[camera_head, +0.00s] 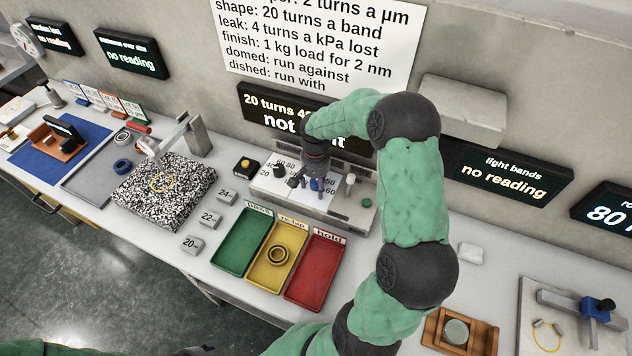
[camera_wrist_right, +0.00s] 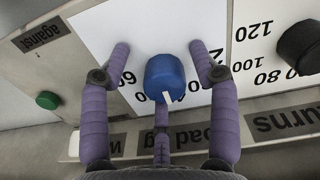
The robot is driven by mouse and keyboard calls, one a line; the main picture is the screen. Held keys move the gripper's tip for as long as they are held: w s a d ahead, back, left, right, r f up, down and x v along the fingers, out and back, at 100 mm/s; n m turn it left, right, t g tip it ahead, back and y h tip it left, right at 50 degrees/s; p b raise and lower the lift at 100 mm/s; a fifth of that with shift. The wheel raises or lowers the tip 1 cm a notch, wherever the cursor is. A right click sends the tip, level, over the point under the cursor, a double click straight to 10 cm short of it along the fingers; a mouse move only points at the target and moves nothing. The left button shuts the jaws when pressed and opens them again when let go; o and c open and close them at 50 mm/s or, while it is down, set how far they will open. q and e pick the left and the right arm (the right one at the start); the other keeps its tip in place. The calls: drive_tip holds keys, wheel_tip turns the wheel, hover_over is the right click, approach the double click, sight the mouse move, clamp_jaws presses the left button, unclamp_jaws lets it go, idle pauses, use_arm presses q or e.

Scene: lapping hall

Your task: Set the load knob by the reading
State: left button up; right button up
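The blue load knob (camera_wrist_right: 165,77) sits on a white dial plate, its white pointer mark facing the lower edge of the right wrist view. A dial number near it is partly hidden by a finger. The knob also shows small in the head view (camera_head: 316,184), on the grey control box (camera_head: 345,208). My right gripper (camera_wrist_right: 161,70) is open, with purple fingers on either side of the knob and a third below it; gaps show at the sides. My left gripper is not in view. The wall display (camera_head: 268,108) reads "20 turns 4…", partly hidden by my right arm.
A black knob (camera_wrist_right: 302,45) stands beside the blue one, and a green button (camera_wrist_right: 47,100) on the other side.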

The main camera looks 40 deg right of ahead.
sight(316, 182)
drive_tip(key=shift+d+r, duration=0.1)
drive_tip(key=shift+d, duration=0.05)
drive_tip(key=shift+w+r, duration=0.1)
drive_tip(key=shift+r, duration=0.15)
wheel_tip(316, 182, up, 11)
drive_tip(key=shift+r, duration=0.2)
idle(0.6)
